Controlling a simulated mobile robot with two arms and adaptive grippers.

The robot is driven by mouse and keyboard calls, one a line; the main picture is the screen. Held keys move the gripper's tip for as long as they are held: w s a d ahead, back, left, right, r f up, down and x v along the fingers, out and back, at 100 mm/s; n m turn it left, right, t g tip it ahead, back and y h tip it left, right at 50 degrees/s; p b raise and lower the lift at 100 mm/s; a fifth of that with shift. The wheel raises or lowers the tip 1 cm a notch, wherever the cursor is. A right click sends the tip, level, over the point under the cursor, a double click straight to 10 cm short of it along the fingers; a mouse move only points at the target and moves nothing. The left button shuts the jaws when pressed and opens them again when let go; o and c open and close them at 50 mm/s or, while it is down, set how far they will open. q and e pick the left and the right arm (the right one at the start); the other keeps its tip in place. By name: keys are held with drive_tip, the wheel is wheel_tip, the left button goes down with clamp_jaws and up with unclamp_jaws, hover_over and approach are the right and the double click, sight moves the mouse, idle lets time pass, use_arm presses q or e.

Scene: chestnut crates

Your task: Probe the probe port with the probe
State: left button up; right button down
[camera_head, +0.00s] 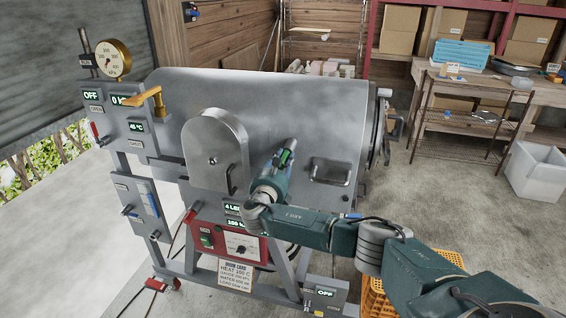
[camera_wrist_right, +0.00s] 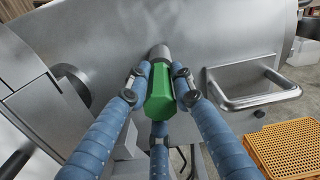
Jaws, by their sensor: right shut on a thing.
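The probe's green faceted handle (camera_wrist_right: 160,95) is held between the fingers of my right gripper (camera_wrist_right: 158,82). In the head view the right gripper (camera_head: 283,160) is in front of the steel drum (camera_head: 310,100), and a bit of green shows between its fingers. A short grey metal cylinder (camera_wrist_right: 160,53) extends from the handle's far end to the drum wall; in the head view it shows just above the gripper (camera_head: 291,143). It appears to be the probe port. I cannot tell how far the probe is in it. My left gripper is not in view.
A bar handle (camera_wrist_right: 255,88) on the drum is right of the gripper. A domed hatch (camera_head: 212,150) is to its left, and a red control panel (camera_head: 225,240) below. An orange crate (camera_head: 375,297) stands on the floor beneath my right arm.

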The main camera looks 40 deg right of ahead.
drive_tip(key=shift+w+d, duration=0.25)
drive_tip(key=shift+d, duration=0.05)
drive_tip(key=c, duration=1.4)
unclamp_jaws()
drive_tip(key=v, duration=1.2)
